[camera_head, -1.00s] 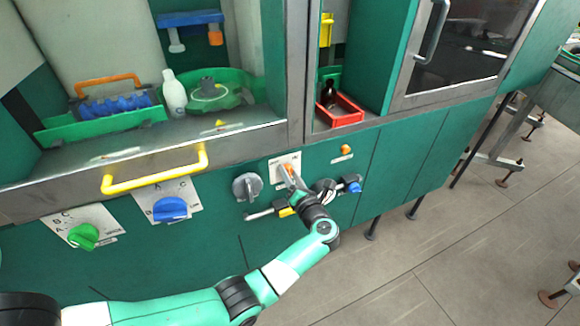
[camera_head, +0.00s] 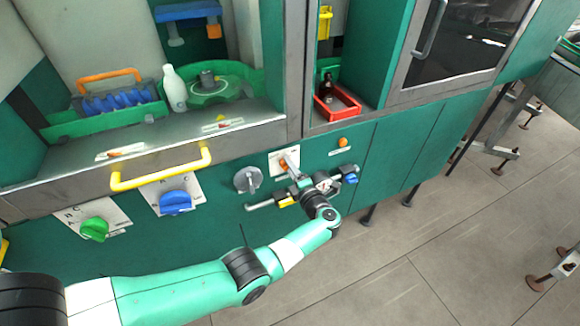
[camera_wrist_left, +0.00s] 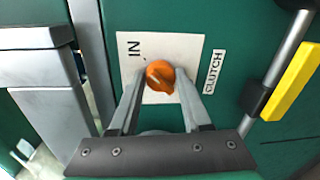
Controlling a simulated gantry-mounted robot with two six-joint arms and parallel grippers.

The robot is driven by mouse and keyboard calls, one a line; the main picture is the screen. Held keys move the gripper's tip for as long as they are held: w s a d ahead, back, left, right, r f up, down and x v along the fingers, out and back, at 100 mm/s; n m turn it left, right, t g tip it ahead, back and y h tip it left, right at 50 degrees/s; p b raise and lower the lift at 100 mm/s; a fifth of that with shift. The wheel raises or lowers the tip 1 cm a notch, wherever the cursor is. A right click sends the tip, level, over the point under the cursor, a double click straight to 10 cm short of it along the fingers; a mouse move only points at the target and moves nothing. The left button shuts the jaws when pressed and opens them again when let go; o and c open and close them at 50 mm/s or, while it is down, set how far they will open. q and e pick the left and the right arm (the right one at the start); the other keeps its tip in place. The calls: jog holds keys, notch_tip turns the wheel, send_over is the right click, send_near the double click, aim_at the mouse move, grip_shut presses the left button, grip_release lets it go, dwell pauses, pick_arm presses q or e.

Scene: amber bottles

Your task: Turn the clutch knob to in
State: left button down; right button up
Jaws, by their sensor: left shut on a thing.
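The orange clutch knob (camera_wrist_left: 160,76) sits on a white plate (camera_wrist_left: 190,45) marked IN, beside a CLUTCH label (camera_wrist_left: 214,72) in the left wrist view. My left gripper (camera_wrist_left: 160,84) is shut on the knob, one finger on each side of it. In the head view the left gripper (camera_head: 291,166) reaches the plate on the green front panel, and the knob (camera_head: 283,163) shows only in part beside the fingers. I cannot tell exactly which way the knob points. My right gripper is not in view.
A grey knob (camera_head: 248,179) is left of the clutch plate, and a small orange button (camera_head: 342,142) is to its upper right. A bar handle with a yellow part (camera_wrist_left: 292,82) runs close by. A blue knob (camera_head: 175,202) and green knob (camera_head: 95,229) are further left.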

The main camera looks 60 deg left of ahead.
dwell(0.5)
pick_arm(q)
jog(key=shift+c, duration=1.8)
grip_release()
jog(key=d+p, duration=0.2)
jog(key=d, duration=0.9)
jog(key=shift+s+d+r, duration=0.25)
jog(key=shift+d+r, duration=0.05)
jog(key=shift+r, duration=0.1)
jog(key=shift+r, duration=0.1)
